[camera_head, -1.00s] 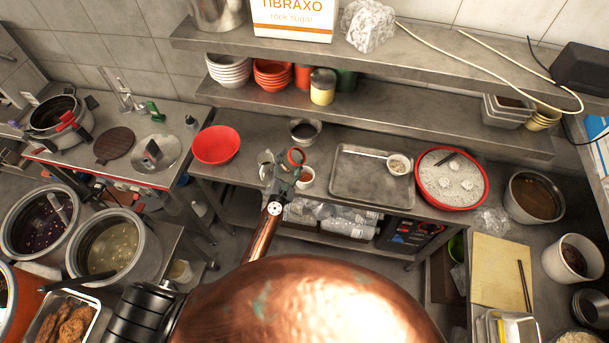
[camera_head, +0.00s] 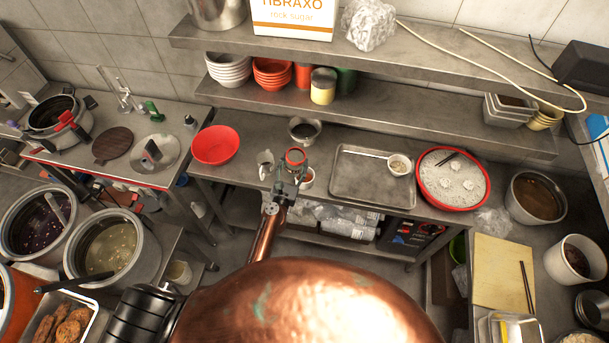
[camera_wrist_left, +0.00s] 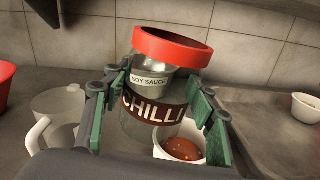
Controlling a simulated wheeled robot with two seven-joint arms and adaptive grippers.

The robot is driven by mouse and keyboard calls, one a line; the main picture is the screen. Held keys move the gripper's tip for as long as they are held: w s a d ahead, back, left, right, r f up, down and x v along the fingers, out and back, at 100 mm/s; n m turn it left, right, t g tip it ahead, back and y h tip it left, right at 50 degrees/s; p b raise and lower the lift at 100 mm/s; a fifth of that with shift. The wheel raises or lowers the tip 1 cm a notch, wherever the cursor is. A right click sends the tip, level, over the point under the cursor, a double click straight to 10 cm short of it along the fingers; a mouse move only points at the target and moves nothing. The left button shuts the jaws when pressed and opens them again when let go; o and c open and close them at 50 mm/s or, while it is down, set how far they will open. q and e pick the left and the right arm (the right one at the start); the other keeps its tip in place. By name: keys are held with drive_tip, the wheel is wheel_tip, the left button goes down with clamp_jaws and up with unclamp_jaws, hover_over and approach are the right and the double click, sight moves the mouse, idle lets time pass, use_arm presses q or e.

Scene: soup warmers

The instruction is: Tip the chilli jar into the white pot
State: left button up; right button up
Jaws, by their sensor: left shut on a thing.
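The chilli jar (camera_wrist_left: 150,110) is clear glass with a red rim and a dark CHILLI label. My left gripper (camera_wrist_left: 155,110) is shut around its sides and holds it nearly upright, slightly tilted. In the head view the jar's red rim (camera_head: 295,156) shows above my left gripper (camera_head: 287,186), over the front of the back counter. My right gripper is not in view.
A white jug (camera_wrist_left: 62,112) stands left of the jar. A metal SOY SAUCE pot (camera_head: 304,130) stands behind it. A red bowl (camera_head: 215,145) is farther left. A metal tray (camera_head: 362,188) with a small white cup (camera_head: 399,164) lies to the right. A shelf (camera_head: 400,128) overhangs the back.

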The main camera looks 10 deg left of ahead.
use_arm(q)
drive_tip(key=shift+d+f+n+b, duration=0.35)
drive_tip(key=shift+d+n, duration=0.1)
drive_tip(key=shift+n, duration=0.45)
drive_tip(key=shift+r, duration=0.1)
drive_tip(key=shift+r, duration=0.1)
wheel_tip(320, 180, up, 3)
drive_tip(key=p, duration=0.3)
drive_tip(key=shift+f, duration=0.2)
